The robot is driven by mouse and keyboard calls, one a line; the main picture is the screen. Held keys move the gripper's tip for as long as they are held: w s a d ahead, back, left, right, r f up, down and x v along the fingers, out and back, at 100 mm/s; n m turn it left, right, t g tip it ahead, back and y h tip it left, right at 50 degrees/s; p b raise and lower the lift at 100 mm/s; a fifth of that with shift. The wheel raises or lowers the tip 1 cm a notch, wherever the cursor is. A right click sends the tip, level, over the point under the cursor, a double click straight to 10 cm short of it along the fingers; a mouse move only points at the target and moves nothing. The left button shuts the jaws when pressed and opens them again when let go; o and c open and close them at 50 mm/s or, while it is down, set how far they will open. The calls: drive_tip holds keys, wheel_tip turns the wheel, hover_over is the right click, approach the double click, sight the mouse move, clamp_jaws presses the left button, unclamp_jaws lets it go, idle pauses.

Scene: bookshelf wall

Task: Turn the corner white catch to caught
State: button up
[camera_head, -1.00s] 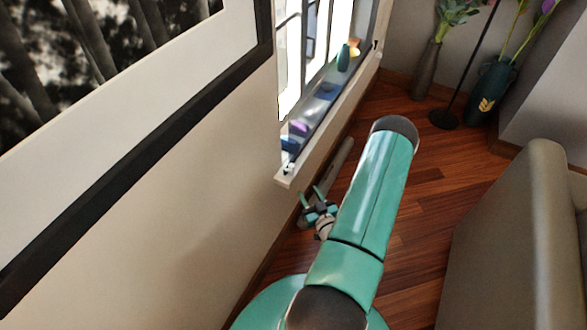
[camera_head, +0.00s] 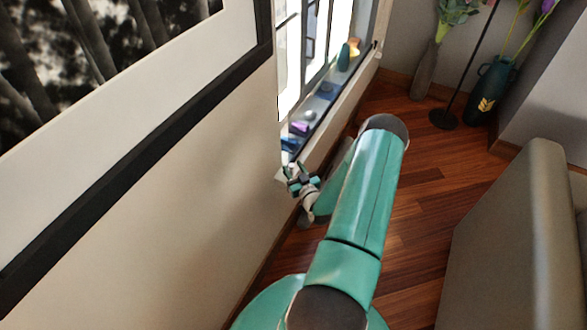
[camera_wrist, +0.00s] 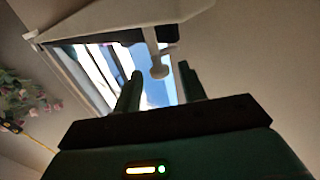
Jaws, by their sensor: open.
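In the wrist view, a small white catch (camera_wrist: 158,66) with a stem and rounded end shows against the bright window, below the pale sill. It appears between the two fingertips of my gripper (camera_wrist: 160,72). My gripper is open, with one finger on each side of the catch in the picture. I cannot tell whether they touch it. In the head view, my gripper (camera_head: 297,178) is at the near corner of the window sill (camera_head: 325,140). The catch cannot be made out there, as my gripper covers that corner.
Small objects, including a teal vase (camera_head: 344,57) and a purple item (camera_head: 300,128), stand along the sill. A framed picture (camera_head: 150,110) hangs on the left wall. A grey sofa (camera_head: 510,235) is at right. Floor vases (camera_head: 490,92) stand far back. The wooden floor between is clear.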

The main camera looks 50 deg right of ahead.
drive_tip(key=shift+w+d, duration=0.1)
drive_tip(key=shift+w, duration=0.15)
clamp_jaws()
drive_tip(key=shift+m+h, duration=0.3)
drive_tip(key=m+g+h, duration=0.2)
drive_tip(key=h, duration=0.1)
drive_tip(key=shift+w+a, duration=0.2)
drive_tip(key=shift+a, duration=0.1)
drive_tip(key=shift+a+m+g+h, duration=0.1)
drive_tip(key=shift+m+g+h, duration=1.5)
drive_tip(key=shift+h, duration=0.2)
